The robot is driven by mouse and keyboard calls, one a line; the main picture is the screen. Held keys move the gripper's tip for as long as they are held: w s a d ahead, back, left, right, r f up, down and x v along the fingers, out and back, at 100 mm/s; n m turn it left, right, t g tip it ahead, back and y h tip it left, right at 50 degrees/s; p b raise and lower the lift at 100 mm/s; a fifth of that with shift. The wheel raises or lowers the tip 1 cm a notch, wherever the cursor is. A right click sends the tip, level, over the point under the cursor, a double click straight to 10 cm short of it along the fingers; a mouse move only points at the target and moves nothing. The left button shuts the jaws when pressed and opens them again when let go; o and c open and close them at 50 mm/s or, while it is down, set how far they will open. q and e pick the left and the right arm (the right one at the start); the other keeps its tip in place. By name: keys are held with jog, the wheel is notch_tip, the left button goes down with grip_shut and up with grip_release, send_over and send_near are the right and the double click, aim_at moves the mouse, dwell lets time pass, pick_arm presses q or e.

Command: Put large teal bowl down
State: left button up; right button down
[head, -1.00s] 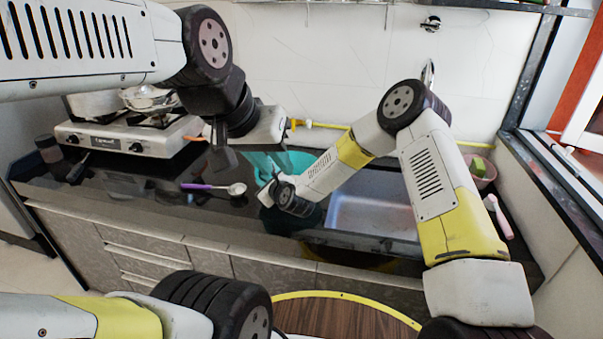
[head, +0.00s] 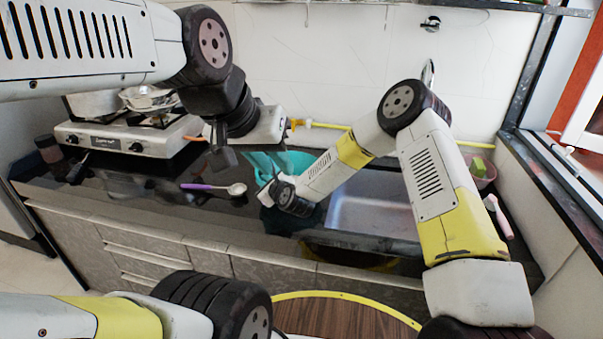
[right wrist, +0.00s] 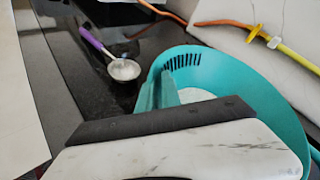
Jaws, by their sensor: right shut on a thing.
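The large teal bowl (head: 300,160) is at the counter's back, left of the sink, partly hidden behind my right forearm and wrist. In the right wrist view the bowl (right wrist: 275,75) fills the right side, with slots in its wall and a pale patch inside. My right gripper (right wrist: 160,108) is shut on the bowl's near left wall; its far finger is hard to see. I cannot tell whether the bowl's base touches the counter. My left gripper (head: 224,158) hangs left of the bowl, above the counter, apart from it. Its finger gap is not clear.
A ladle (head: 214,187) with a purple handle lies on the dark counter left of the bowl. A gas stove (head: 125,135) with pots stands farther left. The sink (head: 372,205) is to the right. A yellow hose (head: 325,126) runs along the back wall.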

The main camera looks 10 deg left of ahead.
dwell(0.4)
jog(key=shift+r, duration=0.75)
notch_tip(320, 180, up, 2)
jog(key=shift+d+r, duration=0.1)
jog(key=shift+r, duration=0.05)
jog(key=s+d+r, duration=0.1)
jog(key=s+d, duration=0.9)
jog(key=d, duration=0.2)
jog(key=w+d+m+t+h, duration=0.1)
jog(key=w+d+m+h, duration=0.1)
jog(key=d, duration=0.8)
jog(key=w+d+m+t+h, duration=0.1)
jog(key=w+d+m+h, duration=0.1)
jog(key=d, duration=0.9)
jog(key=w+d+m+t+h, duration=0.1)
jog(key=d+m+h, duration=0.3)
jog(key=d, duration=0.7)
jog(key=shift+w+f+h, duration=0.15)
jog(key=shift+w+h, duration=0.45)
